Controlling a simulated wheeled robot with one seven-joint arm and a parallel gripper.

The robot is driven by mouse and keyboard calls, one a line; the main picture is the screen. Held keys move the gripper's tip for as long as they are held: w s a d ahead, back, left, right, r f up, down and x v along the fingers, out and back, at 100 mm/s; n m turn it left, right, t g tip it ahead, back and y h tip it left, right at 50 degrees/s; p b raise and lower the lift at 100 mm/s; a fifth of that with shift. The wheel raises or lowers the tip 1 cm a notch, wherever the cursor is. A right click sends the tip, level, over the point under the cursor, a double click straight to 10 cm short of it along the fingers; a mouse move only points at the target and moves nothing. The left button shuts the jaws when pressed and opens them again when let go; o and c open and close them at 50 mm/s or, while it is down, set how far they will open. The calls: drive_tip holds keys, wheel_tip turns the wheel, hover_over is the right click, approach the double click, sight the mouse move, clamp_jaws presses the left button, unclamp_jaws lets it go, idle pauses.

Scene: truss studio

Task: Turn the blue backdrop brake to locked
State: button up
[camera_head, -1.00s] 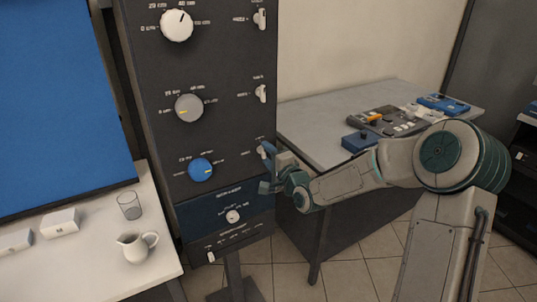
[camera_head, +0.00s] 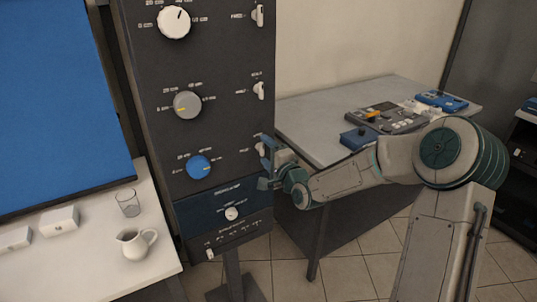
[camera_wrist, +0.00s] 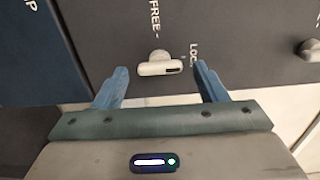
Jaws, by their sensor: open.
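The blue backdrop brake is a small pale lever (camera_head: 261,148) on the right side of the dark panel, in the row of the blue knob (camera_head: 198,167). In the wrist view the lever (camera_wrist: 160,67) lies between my fingertips, a little beyond them. Its bar runs across the picture, with a dark mark at the right end, on the side of the "LOCK" label; "FREE" is printed above it. My gripper (camera_wrist: 160,82) is open, one blue finger on each side, seemingly not touching the lever. My gripper (camera_head: 268,165) also shows against the panel's right edge in the head view.
Two similar levers (camera_head: 259,91) (camera_head: 258,16) sit higher on the panel (camera_head: 225,60). A grey table (camera_head: 320,110) with control boxes stands behind my arm. A white table (camera_head: 90,260) with a glass (camera_head: 128,203) and a jug (camera_head: 136,243) is at left.

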drive_tip(key=v, duration=1.3)
drive_tip(key=shift+s, duration=0.4)
drive_tip(key=shift+d, duration=0.15)
drive_tip(key=s+d+f+n+g+h, duration=0.5)
drive_tip(key=s+d+n+g+h, duration=0.15)
drive_tip(key=h, duration=0.25)
drive_tip(key=s+d+r+n+g, duration=0.1)
drive_tip(key=s+r+n+g, duration=0.1)
drive_tip(key=s, duration=0.7)
drive_tip(key=s+d+r+n+g, duration=0.2)
drive_tip(key=s+n+g, duration=0.1)
drive_tip(key=s, duration=0.6)
drive_tip(key=shift+s+d+r+g+h, duration=0.2)
drive_tip(key=shift+s+r+g+h, duration=0.1)
drive_tip(key=shift+g, duration=0.15)
